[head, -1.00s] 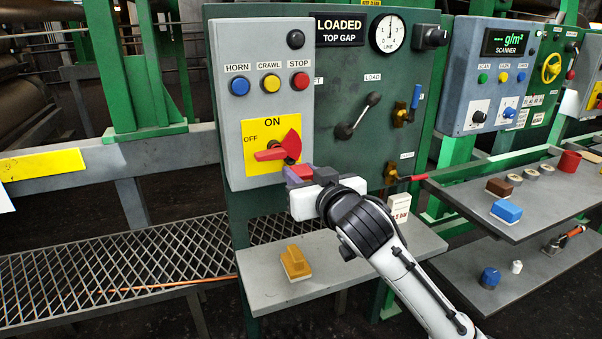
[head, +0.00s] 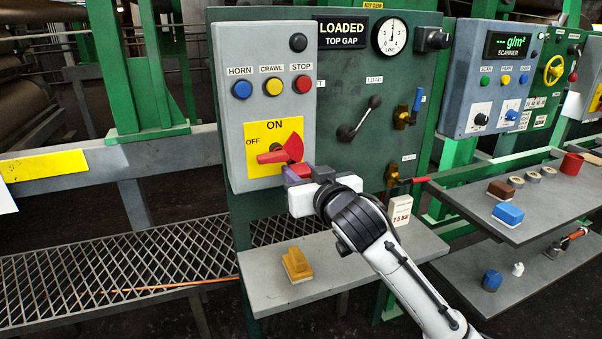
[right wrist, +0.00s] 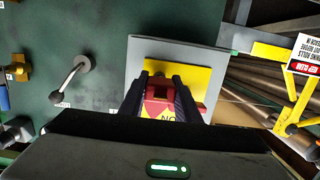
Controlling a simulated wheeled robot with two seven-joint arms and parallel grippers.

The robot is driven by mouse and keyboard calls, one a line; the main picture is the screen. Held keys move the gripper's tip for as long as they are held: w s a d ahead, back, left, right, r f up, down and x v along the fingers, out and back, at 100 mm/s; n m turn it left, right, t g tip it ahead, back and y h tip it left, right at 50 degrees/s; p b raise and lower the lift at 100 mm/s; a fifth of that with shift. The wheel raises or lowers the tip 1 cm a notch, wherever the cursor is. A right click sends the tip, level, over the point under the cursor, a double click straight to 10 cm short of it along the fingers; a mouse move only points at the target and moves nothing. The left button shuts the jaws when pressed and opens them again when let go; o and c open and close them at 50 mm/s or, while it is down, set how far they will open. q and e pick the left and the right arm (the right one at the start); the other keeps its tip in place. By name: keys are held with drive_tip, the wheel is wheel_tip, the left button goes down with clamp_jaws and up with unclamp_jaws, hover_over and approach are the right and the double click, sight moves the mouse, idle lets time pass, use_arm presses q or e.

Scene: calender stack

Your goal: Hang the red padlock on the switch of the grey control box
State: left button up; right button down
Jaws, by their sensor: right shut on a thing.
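The grey control box (head: 231,140) has a yellow plate marked ON and OFF with a red switch (head: 270,157), whose handle points left in the head view. My right gripper (head: 297,174) is just below and right of the switch, shut on the red padlock (right wrist: 163,88). In the right wrist view the padlock sits between the dark fingers (right wrist: 165,98), in front of the yellow plate. The switch handle (right wrist: 201,107) shows beside the right finger there. The padlock's shackle is hard to make out, and I cannot tell whether it touches the switch. My left gripper is not in view.
A grey shelf (head: 345,275) below holds a yellow-orange block (head: 297,264) and a white box (head: 398,211). A lever (head: 358,118) and a red-handled valve (head: 398,178) stand out from the green panel on the right. Side shelves hold several small objects.

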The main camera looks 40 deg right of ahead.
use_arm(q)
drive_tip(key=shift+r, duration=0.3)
use_arm(e)
drive_tip(key=shift+w+d, duration=0.15)
drive_tip(key=shift+w, duration=0.55)
drive_tip(key=c, duration=1.1)
unclamp_jaws()
drive_tip(key=shift+s, duration=0.15)
use_arm(q)
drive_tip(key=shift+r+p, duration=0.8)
drive_tip(key=shift+p, duration=0.25)
use_arm(e)
drive_tip(key=shift+f+v, duration=0.15)
drive_tip(key=shift+v, duration=0.95)
drive_tip(key=shift+f+v, duration=0.2)
drive_tip(key=shift+v, duration=0.95)
drive_tip(key=shift+f+v, duration=0.15)
drive_tip(key=shift+v, duration=0.95)
drive_tip(key=shift+s, duration=0.1)
